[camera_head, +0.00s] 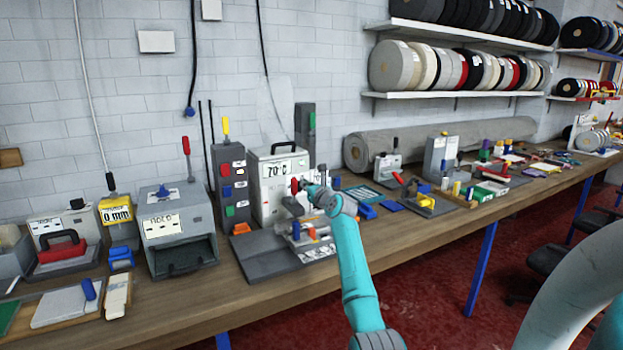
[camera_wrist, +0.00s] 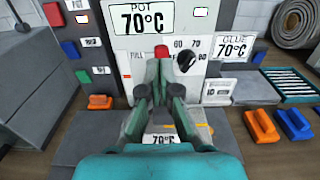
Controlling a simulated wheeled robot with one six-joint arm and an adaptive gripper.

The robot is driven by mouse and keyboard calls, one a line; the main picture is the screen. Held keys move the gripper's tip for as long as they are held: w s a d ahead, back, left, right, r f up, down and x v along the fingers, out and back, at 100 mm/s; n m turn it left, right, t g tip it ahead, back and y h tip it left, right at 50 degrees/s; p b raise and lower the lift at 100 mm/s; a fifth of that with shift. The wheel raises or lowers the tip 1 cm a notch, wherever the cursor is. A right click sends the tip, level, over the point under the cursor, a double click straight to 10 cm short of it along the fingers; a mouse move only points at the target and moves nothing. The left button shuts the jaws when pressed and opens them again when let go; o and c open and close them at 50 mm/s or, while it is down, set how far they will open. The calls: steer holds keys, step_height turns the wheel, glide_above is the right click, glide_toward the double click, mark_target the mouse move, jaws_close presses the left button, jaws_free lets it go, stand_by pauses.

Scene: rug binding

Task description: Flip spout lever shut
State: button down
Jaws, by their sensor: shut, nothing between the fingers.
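The glue pot machine (camera_head: 264,212) is a pale grey box with a "70°C" display, standing on the bench. It fills the upper middle of the wrist view (camera_wrist: 128,48). A red knob (camera_wrist: 161,51), which looks like the spout lever's end, shows just beyond my fingertips; a red part also shows in the head view (camera_head: 295,186). My gripper (camera_wrist: 160,72) is shut and empty, in front of the pot's face. I cannot tell whether it touches the red knob. The fingers hide the spout and most of the lever, so its position is unclear.
A black dial knob (camera_wrist: 186,61) sits right of the red knob. A dark control tower (camera_head: 231,185) with coloured buttons stands left of the pot. Orange (camera_wrist: 261,125) and blue (camera_wrist: 293,124) blocks lie on the bench at right. A grey plate (camera_head: 265,258) lies below the pot.

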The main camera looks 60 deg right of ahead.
steer(key=s+a+r, duration=0.2)
steer(key=s+r, duration=0.1)
steer(key=r, duration=0.1)
steer(key=shift+s+r, duration=0.2)
steer(key=shift+s, duration=0.15)
steer(key=shift+s+a, duration=0.1)
steer(key=shift+a, duration=0.05)
stand_by(0.3)
